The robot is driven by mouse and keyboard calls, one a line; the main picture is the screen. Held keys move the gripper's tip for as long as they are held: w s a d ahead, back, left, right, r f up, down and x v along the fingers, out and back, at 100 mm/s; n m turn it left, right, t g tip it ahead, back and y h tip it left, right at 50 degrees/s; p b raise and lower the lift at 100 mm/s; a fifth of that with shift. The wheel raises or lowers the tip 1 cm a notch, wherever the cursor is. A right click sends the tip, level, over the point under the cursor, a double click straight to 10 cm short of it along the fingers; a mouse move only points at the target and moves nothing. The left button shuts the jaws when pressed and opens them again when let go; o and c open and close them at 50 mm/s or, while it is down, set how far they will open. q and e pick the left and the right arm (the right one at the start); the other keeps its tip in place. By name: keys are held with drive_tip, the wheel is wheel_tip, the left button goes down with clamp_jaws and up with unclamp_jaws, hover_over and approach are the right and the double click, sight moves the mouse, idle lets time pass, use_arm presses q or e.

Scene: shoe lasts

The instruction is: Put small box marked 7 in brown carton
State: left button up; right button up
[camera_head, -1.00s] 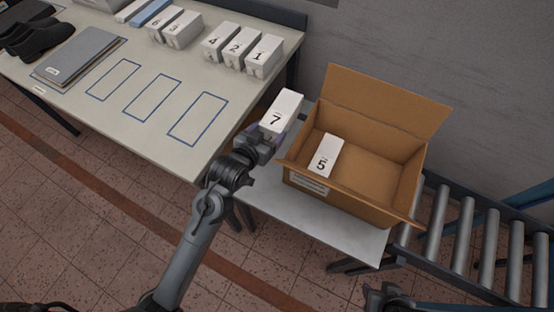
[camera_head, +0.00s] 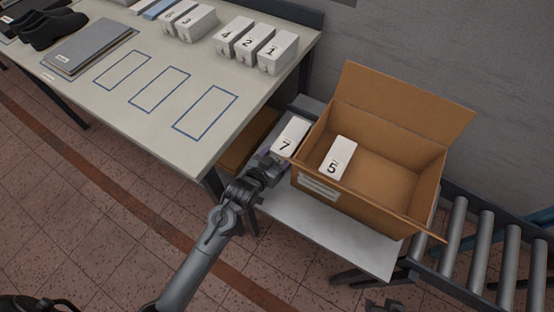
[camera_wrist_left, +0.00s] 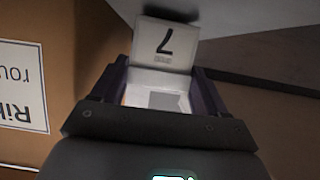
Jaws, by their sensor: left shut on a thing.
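The small white box marked 7 (camera_head: 290,137) is held by my left gripper (camera_head: 277,158), beside the left wall of the carton and outside it. In the left wrist view the box (camera_wrist_left: 165,48) sits between the two fingers (camera_wrist_left: 160,88), its 7 upside down. The brown carton (camera_head: 385,208) stands open with its flaps spread out; a small box marked 5 (camera_head: 338,160) is inside at the left. The carton's labelled side (camera_wrist_left: 60,60) fills the left of the wrist view. My right gripper (camera_head: 385,305) is only partly seen at the bottom edge.
The carton stands on a low grey table (camera_head: 330,232) beside a roller conveyor (camera_head: 480,250). On the pale worktable (camera_head: 120,100) are boxes marked 4, 2 and 1 (camera_head: 272,52), others behind, grey folders (camera_head: 90,45) and black shoes (camera_head: 48,28). The carton's middle and right are empty.

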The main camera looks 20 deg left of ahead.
use_arm(q)
drive_tip(key=shift+f, duration=0.3)
drive_tip(key=shift+f, duration=0.1)
drive_tip(key=o, duration=1.1)
drive_tip(key=shift+f, duration=0.1)
drive_tip(key=shift+o, duration=0.2)
